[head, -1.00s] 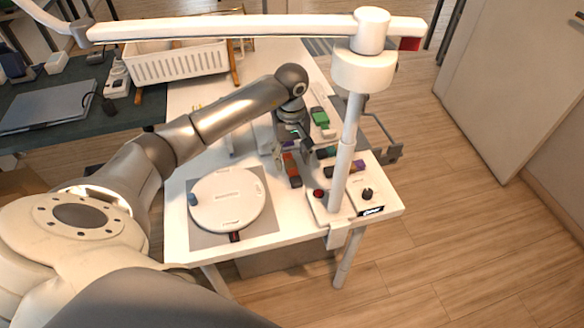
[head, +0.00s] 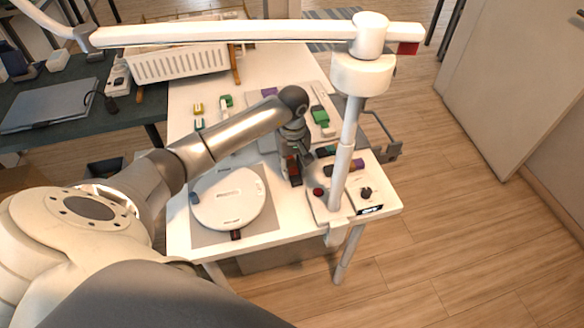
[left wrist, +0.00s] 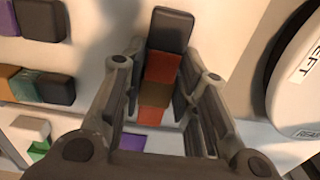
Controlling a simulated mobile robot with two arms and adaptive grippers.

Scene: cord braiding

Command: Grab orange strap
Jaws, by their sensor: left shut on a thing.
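The orange strap (left wrist: 163,68) shows in the left wrist view as an orange-red band with a brown part and a dark block at its far end. It lies between the two fingers of my left gripper (left wrist: 165,95), which is shut on it. In the head view the left gripper (head: 297,158) is low over the white table, right of the round white disk, and partly covers the strap (head: 291,167). My right gripper is not in view.
The white disk (head: 228,198) lies on a grey mat. A white post (head: 344,165) stands close right of the gripper. A white basket (head: 180,64) is at the back.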

